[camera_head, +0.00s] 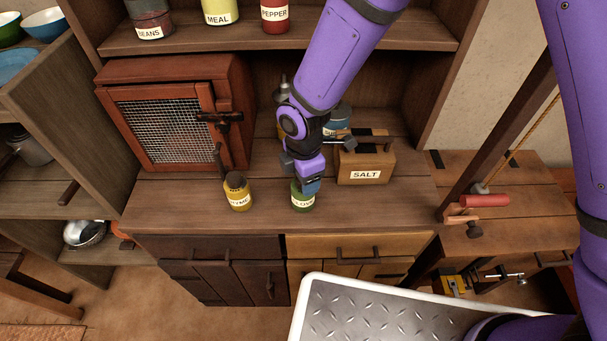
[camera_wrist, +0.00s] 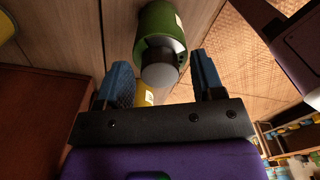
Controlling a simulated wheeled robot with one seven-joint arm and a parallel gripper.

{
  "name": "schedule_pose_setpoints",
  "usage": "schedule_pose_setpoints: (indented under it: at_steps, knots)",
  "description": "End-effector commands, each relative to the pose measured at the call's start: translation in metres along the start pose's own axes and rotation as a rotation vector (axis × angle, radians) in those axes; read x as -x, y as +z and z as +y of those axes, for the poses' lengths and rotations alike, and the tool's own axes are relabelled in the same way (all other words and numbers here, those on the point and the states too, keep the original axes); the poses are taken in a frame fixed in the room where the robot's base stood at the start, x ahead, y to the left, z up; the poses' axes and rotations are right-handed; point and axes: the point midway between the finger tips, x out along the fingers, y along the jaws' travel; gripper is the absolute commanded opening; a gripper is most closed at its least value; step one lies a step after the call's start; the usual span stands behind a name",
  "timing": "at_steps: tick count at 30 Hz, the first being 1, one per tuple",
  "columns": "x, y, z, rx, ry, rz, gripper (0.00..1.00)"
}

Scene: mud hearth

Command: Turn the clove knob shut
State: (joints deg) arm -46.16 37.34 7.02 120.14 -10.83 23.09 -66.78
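The green clove jar (camera_head: 303,203) stands upright on the wooden counter, right of the thyme jar (camera_head: 238,194). Its top is hidden by my gripper (camera_head: 308,184) in the head view, and its label is partly covered. In the wrist view the green jar (camera_wrist: 166,28) shows its grey round knob (camera_wrist: 160,73) facing the camera. My gripper also shows there (camera_wrist: 163,75), with its two blue fingers spread on either side of the knob and visible gaps to it. The gripper is open and holds nothing. I cannot tell how far the knob is turned.
A wooden salt box (camera_head: 366,168) stands right behind the clove jar. A red mesh-door cabinet (camera_head: 240,105) is at the back left. A shelf above holds beans, meal and pepper jars (camera_head: 275,16). The counter front (camera_head: 370,209) is clear at the right.

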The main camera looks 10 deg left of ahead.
Motion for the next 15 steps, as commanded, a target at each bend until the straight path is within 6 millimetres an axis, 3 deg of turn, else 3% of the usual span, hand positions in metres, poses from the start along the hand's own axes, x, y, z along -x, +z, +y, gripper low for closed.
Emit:
schedule_pose_setpoints:
  at_steps: [1,6,15]
  knots:
    - [0.0001,0.0000,0.0000,0.000,0.000,0.000,0.50]
    - [0.0002,0.0000,0.0000,0.000,0.000,0.000,0.14]
    - [0.0003,0.0000,0.0001,-0.029,0.000,0.000,0.13]
